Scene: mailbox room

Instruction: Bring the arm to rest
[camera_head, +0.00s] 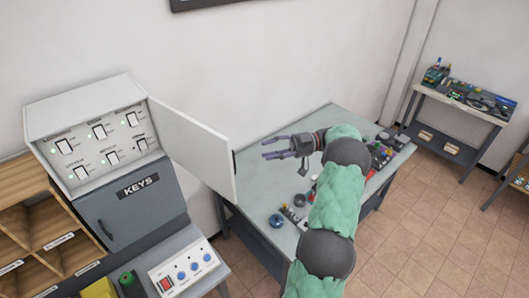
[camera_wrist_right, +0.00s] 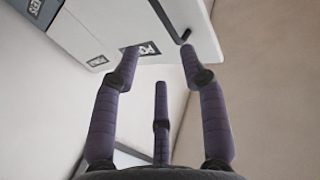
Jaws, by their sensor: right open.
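My right arm (camera_head: 336,210), covered in green, reaches over the table (camera_head: 258,185) in the head view. My right gripper (camera_head: 270,148) is open and empty above the table, with its purple fingers pointing left toward the open white door. In the right wrist view the fingers (camera_wrist_right: 160,75) are spread, with nothing between them. Beyond them is a pale panel with a dark handle (camera_wrist_right: 186,36) and a label. I cannot tell whether the fingertips touch it. My left gripper is not in view.
A white switch panel (camera_head: 98,140) sits above a grey KEYS cabinet (camera_head: 130,205), its white door (camera_head: 195,150) swung out. A button box (camera_head: 184,268) and wooden cubbies (camera_head: 25,215) are at left. Small items, including a blue round one (camera_head: 276,221), lie on the table. A shelf (camera_head: 460,115) stands far right.

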